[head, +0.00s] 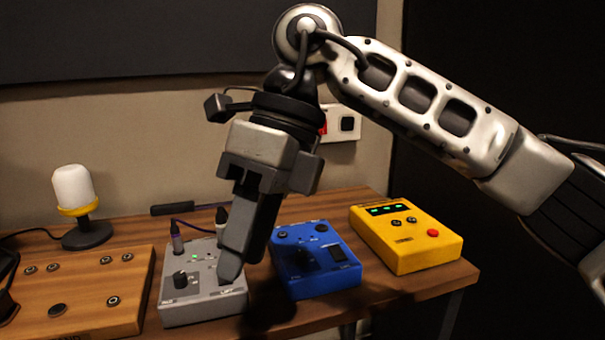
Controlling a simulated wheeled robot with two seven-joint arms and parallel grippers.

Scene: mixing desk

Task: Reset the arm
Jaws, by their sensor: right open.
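My right arm comes in from the right side of the head view and bends down from its elbow near the top middle. My right gripper (232,274) points down over the right part of the grey box (203,309), in front of it from this angle. Its fingers overlap each other in this view, and I see nothing held. I cannot tell whether the fingertips touch the box. The grey box has a black knob, a small green light and cable plugs at its back. My left gripper is not in view.
A blue box (341,279) and a yellow box (406,252) stand to the right on the wooden desk. A wooden box (83,291) is at the left, with a white lamp (74,186) behind it. A wall switch (347,124) is behind my arm.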

